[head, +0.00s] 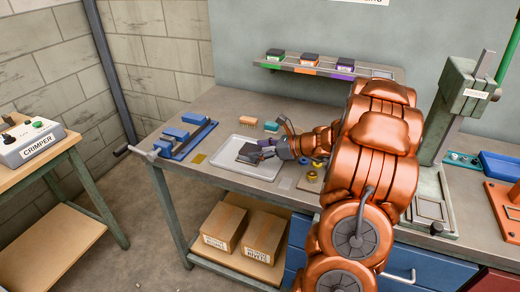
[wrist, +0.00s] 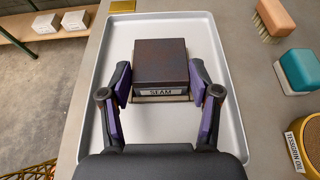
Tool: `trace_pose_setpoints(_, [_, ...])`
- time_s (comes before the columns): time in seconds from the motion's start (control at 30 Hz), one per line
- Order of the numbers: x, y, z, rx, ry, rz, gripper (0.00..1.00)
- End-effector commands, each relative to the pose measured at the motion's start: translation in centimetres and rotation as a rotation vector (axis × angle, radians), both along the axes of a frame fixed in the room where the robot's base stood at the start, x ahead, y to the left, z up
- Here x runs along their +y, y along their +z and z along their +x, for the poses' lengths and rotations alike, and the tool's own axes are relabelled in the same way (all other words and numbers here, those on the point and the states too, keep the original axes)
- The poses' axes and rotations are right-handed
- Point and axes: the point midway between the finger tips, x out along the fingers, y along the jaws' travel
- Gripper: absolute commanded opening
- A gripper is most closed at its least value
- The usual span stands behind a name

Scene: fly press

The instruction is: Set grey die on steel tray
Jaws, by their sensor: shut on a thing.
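My gripper (head: 266,153) is shut on a dark block-shaped die (wrist: 160,62) with a front label that reads SEAM. In the wrist view, the two fingers (wrist: 160,96) grip its left and right sides. The die's top looks dark brown in the wrist view and dark grey in the head view. The steel tray (head: 228,148) is a pale, shallow, rimmed tray on the bench. The die is over the tray's bare floor (wrist: 120,50), level and inside the rim. I cannot tell whether its underside touches the tray.
A blue clamp (head: 186,137) stands left of the tray. A press (head: 455,110) stands right.

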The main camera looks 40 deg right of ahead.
Motion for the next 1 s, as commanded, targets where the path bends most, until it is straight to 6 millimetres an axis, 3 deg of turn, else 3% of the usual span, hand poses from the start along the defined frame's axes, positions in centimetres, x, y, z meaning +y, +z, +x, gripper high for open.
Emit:
trace_pose_setpoints(0.33, [0.02,0.12,0.03,-0.002,0.000,0.000,0.00])
trace_pose_setpoints(0.37, [0.02,0.12,0.03,-0.002,0.000,0.000,0.63])
trace_pose_setpoints(0.63, [0.04,0.06,0.02,-0.001,0.001,0.000,0.91])
trace_pose_setpoints(1.0, [-0.07,0.05,-0.17,0.000,0.001,0.000,0.91])
